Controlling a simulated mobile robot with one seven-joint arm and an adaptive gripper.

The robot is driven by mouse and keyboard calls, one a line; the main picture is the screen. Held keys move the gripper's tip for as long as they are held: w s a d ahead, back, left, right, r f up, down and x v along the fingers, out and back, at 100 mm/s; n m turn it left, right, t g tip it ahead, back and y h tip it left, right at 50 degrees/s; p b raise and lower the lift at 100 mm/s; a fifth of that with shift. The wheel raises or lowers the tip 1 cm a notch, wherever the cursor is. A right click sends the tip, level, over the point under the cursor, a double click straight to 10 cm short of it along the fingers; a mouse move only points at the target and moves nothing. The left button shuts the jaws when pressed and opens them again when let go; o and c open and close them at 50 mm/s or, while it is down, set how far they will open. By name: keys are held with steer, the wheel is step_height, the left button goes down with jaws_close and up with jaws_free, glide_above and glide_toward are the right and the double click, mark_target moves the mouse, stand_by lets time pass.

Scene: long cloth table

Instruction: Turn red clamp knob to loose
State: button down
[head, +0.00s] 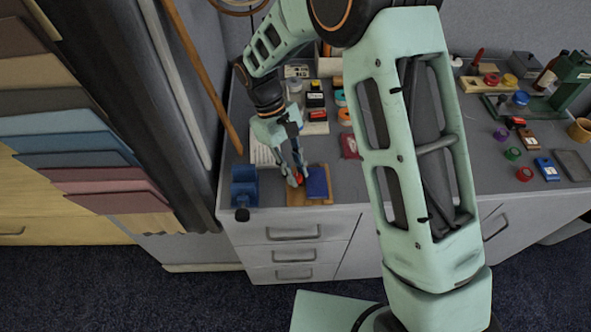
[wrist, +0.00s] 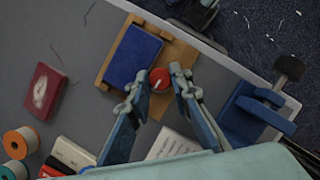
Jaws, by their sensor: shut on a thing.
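The red clamp knob (wrist: 159,79) sits on a wooden board (wrist: 178,52), beside a dark blue block (wrist: 133,54). A pale mark shows on the knob's top. My gripper (wrist: 159,82) is shut on the knob, with one finger on each side of it in the wrist view. In the head view my gripper (head: 297,180) reaches down to the board (head: 297,198) near the table's front edge. The red knob (head: 299,179) shows only as a small patch between the fingers there, and the blue block (head: 317,182) lies just right of it.
A blue vise (head: 244,187) with a black knob stands left of the board. A dark red box (head: 350,146) and tape rolls lie behind and right. Bottles, small boxes and coloured knobs fill the table farther right. My arm hides part of the table's middle.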

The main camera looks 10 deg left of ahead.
stand_by(0.4)
steer(key=c, duration=1.8)
jaws_free()
steer(key=shift+o, duration=0.2)
steer(key=v, duration=1.2)
steer(key=shift+r, duration=0.1)
